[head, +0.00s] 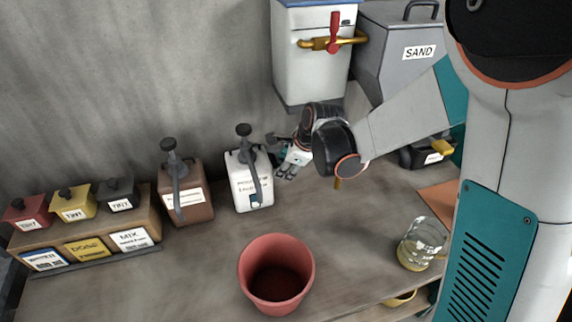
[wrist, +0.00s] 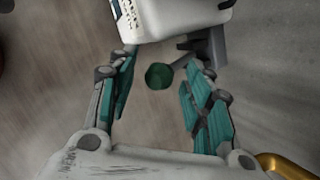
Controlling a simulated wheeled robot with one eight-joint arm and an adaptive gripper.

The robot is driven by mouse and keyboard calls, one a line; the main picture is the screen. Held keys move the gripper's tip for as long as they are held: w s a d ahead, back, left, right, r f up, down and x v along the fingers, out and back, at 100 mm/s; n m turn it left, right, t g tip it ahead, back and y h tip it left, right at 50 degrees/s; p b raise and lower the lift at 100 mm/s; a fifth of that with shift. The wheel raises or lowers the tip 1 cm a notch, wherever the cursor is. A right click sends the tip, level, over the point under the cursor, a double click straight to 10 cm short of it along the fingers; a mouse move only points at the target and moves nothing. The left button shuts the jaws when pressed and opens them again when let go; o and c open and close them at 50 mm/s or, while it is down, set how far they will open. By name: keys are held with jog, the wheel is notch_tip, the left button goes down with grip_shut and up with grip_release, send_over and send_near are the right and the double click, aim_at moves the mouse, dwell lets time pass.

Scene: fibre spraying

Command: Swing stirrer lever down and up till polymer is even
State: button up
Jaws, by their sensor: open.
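The white polymer jug (head: 237,190) with a dark pump top stands on the bench, left of my gripper. Its body also shows at the top of the wrist view (wrist: 180,18). The stirrer lever (wrist: 183,62) is a short grey arm on a bracket at the jug's side, ending in a round green knob (wrist: 159,76). My gripper (head: 286,173) is beside the jug's right side. In the wrist view my gripper (wrist: 156,95) is open, with the knob between its teal finger pads and a gap on both sides. The jug's inside is hidden.
A brown pump jug (head: 186,205) stands to the left. A red bucket (head: 277,250) is in front and a glass beaker (head: 420,245) at right. A white tank (head: 300,70) with a brass tap hangs above. The bench between bucket and beaker is clear.

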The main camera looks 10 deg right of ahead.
grip_shut()
jog(key=shift+f, duration=0.15)
